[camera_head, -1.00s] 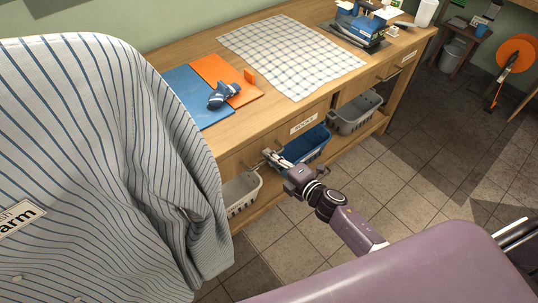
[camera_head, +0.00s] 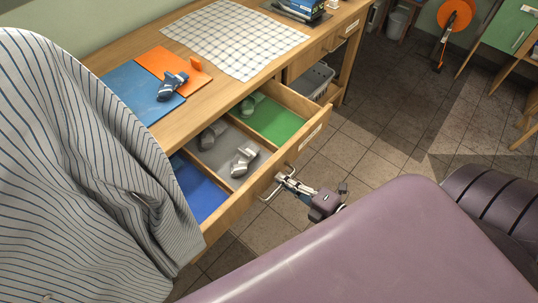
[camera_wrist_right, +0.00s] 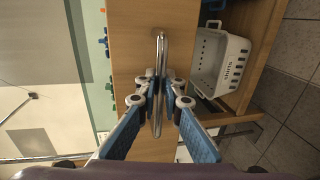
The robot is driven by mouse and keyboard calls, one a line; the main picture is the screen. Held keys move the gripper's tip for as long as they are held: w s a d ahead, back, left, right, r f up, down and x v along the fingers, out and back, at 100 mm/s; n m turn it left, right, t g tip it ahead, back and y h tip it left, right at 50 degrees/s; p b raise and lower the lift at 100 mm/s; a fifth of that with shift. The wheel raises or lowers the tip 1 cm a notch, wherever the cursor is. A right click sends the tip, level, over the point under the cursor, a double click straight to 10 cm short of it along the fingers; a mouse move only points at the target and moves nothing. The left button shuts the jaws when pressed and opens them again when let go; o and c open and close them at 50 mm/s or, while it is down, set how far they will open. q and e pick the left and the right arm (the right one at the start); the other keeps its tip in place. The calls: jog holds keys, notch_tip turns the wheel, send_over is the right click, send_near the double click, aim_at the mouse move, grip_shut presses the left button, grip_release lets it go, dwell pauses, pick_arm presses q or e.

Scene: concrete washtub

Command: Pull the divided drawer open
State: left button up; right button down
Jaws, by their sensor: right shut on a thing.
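The divided drawer (camera_head: 262,190) stands well out from the wooden workbench in the head view. It has blue, grey and green compartments. Grey tools lie in the grey compartment, a green tool in the green one and part of something blue at the back of the blue one. My right gripper (camera_head: 283,182) is at the drawer front, shut on the metal bar handle (camera_wrist_right: 160,80), which runs between its fingers in the wrist view. The striped cloth hides the drawer's left end. My left gripper is not in view.
On the workbench lie a checked cloth (camera_head: 235,38), blue and orange mats and a blue tool (camera_head: 172,85). A grey basket (camera_head: 312,82) sits on the shelf below. A striped garment (camera_head: 80,180) fills the left side.

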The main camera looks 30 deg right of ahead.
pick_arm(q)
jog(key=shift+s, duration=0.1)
pick_arm(e)
jog(key=v, duration=0.3)
jog(key=shift+s+d+f, duration=0.1)
jog(key=shift+s+f, duration=0.2)
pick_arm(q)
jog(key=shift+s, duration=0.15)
pick_arm(e)
jog(key=c, duration=2.1)
grip_release()
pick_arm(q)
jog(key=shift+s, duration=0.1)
pick_arm(e)
jog(key=v, duration=1.2)
jog(key=shift+f, duration=0.1)
